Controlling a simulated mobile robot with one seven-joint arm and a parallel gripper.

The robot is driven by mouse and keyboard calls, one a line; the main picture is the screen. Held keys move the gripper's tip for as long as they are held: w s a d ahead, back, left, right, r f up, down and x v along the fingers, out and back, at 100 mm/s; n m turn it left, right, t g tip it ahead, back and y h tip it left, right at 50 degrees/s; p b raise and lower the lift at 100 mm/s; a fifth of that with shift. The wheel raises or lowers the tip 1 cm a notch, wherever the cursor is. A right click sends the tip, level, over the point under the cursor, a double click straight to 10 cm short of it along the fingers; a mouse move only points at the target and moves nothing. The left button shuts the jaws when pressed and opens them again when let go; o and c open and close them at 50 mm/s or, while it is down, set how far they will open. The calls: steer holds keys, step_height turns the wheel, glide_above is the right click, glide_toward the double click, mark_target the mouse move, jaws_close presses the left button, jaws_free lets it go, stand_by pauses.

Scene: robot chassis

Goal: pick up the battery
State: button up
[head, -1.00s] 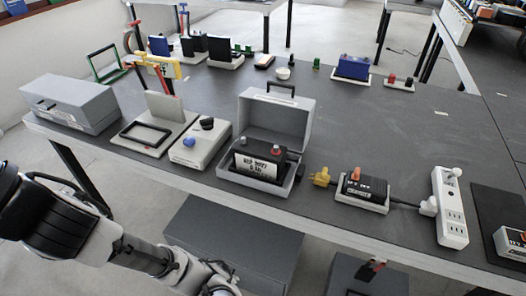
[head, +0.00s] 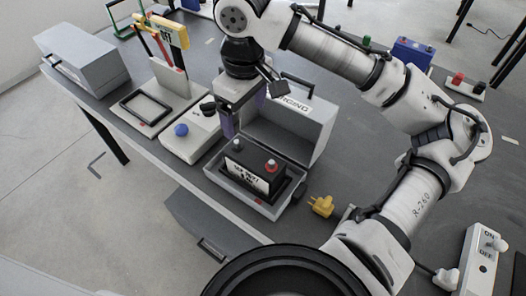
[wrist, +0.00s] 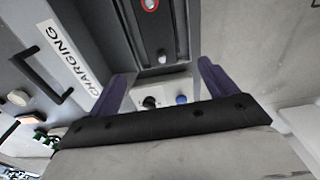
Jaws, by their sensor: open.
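A black battery (head: 252,165) with a white label, a red terminal and a grey terminal stands upright in the base of an open grey case (head: 290,200). In the wrist view the dark top of the battery (wrist: 153,30) shows at the upper middle, its red terminal at the frame edge. My gripper (head: 244,110) points down with its purple fingers apart and nothing between them. It hangs above and behind the battery, toward the grey box with the blue knob. In the wrist view my gripper (wrist: 162,75) is open. Part of the case lid is hidden behind my gripper.
The raised case lid (head: 305,135), marked CHARGING, stands close to my gripper. A grey box with a blue knob (head: 180,130) is left of the case. A yellow plug (head: 321,206) lies right of it. A blue battery-like block (head: 412,53) stands at the back right.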

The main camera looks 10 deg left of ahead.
steer(key=d+f, duration=0.1)
steer(key=d, duration=0.1)
glide_above(254, 157)
steer(key=shift+h, duration=0.3)
step_height(254, 157, down, 7)
steer(key=shift+w+a+p, duration=0.15)
steer(key=shift+p, duration=0.2)
steer(key=shift+f+p, duration=0.65)
steer(key=shift+f, duration=2.2)
steer(key=shift+c, duration=0.5)
jaws_close()
steer(key=shift+r, duration=0.15)
